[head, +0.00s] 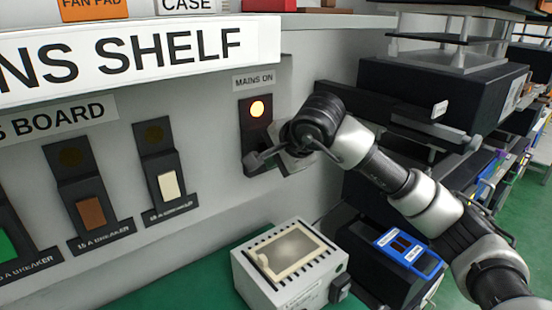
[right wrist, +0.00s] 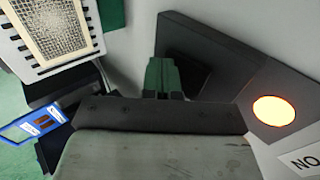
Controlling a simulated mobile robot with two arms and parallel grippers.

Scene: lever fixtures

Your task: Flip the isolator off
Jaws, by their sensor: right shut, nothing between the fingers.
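The isolator is a black wall plate (head: 249,119) under a MAINS ON label, with its round orange lamp (head: 257,109) lit. My right gripper (head: 285,154) is in front of the plate's lower part and hides much of it. In the right wrist view, the gripper's narrow fingertips (right wrist: 163,79) are together and empty, close to the dark plate (right wrist: 232,75). The lit lamp (right wrist: 273,110) is to their right there. I cannot clearly make out the isolator's lever or whether the fingers touch it. My left gripper is out of view.
Breakers with a white rocker (head: 168,186) and a brown rocker (head: 91,212) are on the panel to the left. A light grey box with a mesh top (head: 290,262) stands below my right arm. A blue-framed device (head: 408,250) lies to its right, near black shelf boxes (head: 440,90).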

